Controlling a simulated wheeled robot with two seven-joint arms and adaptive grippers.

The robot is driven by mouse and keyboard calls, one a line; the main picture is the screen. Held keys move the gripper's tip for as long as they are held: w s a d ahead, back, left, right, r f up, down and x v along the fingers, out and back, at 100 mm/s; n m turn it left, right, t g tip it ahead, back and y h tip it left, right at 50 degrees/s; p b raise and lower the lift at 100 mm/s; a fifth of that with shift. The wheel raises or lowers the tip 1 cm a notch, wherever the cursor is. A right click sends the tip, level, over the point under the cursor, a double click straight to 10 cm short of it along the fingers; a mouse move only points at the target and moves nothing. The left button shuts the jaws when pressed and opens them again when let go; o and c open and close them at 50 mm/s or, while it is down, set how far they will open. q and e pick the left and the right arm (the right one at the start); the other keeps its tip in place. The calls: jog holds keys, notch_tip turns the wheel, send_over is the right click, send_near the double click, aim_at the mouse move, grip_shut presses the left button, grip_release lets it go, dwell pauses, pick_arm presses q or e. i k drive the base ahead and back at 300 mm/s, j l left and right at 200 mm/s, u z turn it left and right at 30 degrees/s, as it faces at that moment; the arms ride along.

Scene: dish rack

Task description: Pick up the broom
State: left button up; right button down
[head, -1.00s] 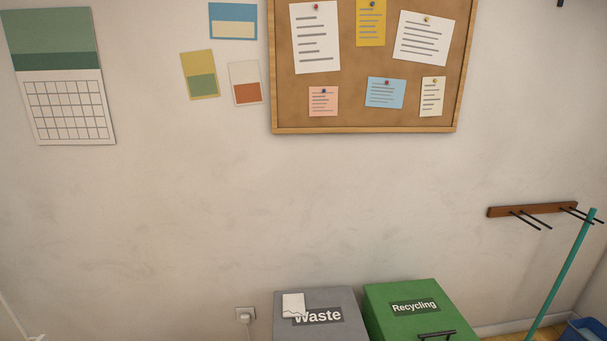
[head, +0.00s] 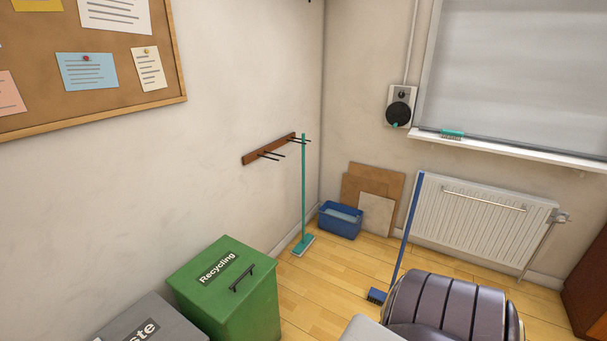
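A long-handled blue broom (head: 408,232) leans against the radiator in the head view, with its blue brush head (head: 377,296) on the wooden floor. A teal long-handled tool (head: 303,190) stands by the wall rack, its flat head (head: 303,245) on the floor; I cannot tell whether it is a broom or a mop. Neither of my grippers is in view.
A dark ribbed padded object (head: 450,308) stands close to the blue brush head. A green recycling bin (head: 225,290) and grey waste bin (head: 150,325) stand at lower left. A blue tub (head: 340,222) and boards (head: 376,182) are in the corner. Floor (head: 335,275) shows between.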

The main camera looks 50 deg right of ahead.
aim_at(381, 296)
jog(key=z, duration=2.65)
